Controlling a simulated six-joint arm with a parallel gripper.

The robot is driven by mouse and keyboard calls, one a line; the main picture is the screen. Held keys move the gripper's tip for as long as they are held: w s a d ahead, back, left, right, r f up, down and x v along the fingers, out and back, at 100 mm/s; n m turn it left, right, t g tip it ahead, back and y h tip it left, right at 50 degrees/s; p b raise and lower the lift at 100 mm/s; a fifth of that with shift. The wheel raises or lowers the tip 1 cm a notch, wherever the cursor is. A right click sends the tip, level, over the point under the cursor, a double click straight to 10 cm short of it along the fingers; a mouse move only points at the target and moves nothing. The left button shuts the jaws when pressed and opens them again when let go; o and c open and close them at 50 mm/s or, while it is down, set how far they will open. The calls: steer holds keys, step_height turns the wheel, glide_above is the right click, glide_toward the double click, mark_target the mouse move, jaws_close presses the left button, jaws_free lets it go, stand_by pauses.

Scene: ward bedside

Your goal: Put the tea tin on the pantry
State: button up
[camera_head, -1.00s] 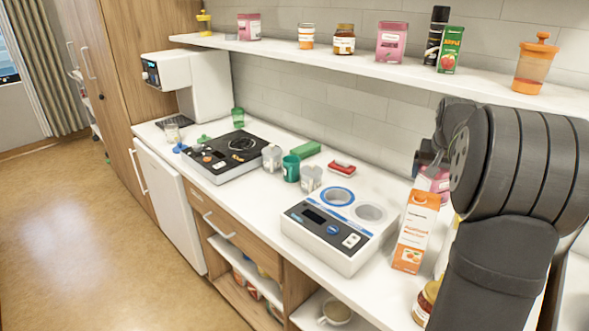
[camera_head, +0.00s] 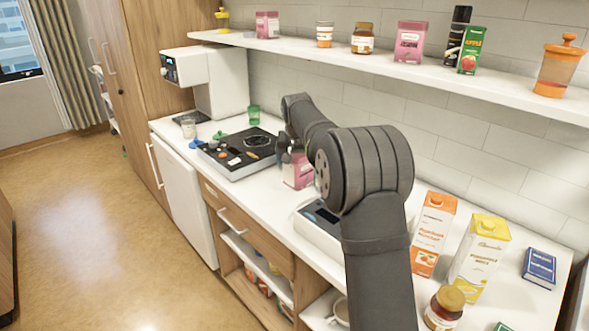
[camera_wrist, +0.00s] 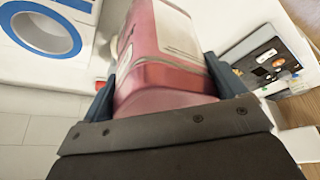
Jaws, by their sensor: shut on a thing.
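A pink tin with a white label (camera_head: 297,171) is held by my gripper above the counter, next to the black hob unit. In the wrist view the pink tin (camera_wrist: 165,60) fills the space between the two dark fingers of my gripper (camera_wrist: 163,88), which are shut on it. My gripper also shows in the head view (camera_head: 290,150), partly hidden by my arm. The shelf (camera_head: 330,56) on the wall carries two similar pink tins, one at the left (camera_head: 267,25) and one at the middle (camera_head: 410,41).
The shelf also bears jars, a black can, a green carton (camera_head: 471,50) and an orange-lidded container (camera_head: 558,66). On the counter stand a black hob unit (camera_head: 236,160), a coffee machine (camera_head: 222,82), an orange carton (camera_head: 432,233), a yellow carton (camera_head: 480,257) and a blue box (camera_head: 539,268).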

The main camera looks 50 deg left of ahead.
mark_target(296, 163)
steer(key=f, duration=1)
steer(key=shift+s+a, duration=0.15)
steer(key=shift+a, duration=0.05)
steer(key=shift+f, duration=0.1)
steer(key=o, duration=0.9)
steer(key=shift+r, duration=0.25)
steer(key=v, duration=1.1)
steer(key=shift+s+d+r, duration=0.15)
steer(key=shift+r, duration=0.15)
